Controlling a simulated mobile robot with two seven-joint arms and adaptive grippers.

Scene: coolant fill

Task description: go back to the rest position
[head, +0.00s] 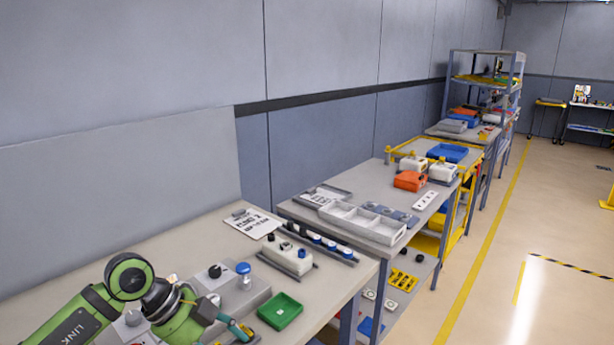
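My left arm comes in at the lower left, green and black. My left gripper (207,312) is low in front of a grey block, at the near bench's front part. Its fingers are small and partly hidden, so I cannot tell whether they are open or shut. The grey block (246,296) carries a black knob (215,271) and a blue-capped post (243,270). A small teal piece with an orange end (239,328) lies just right of the gripper; I cannot tell if they touch. My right gripper is not in view.
A green tray (281,311), a white container with dark caps (288,254) and a row of blue-and-white pieces (322,243) are on the near bench. A second table (298,212) holds a grey compartment tray (362,222). Open floor (540,230) lies to the right.

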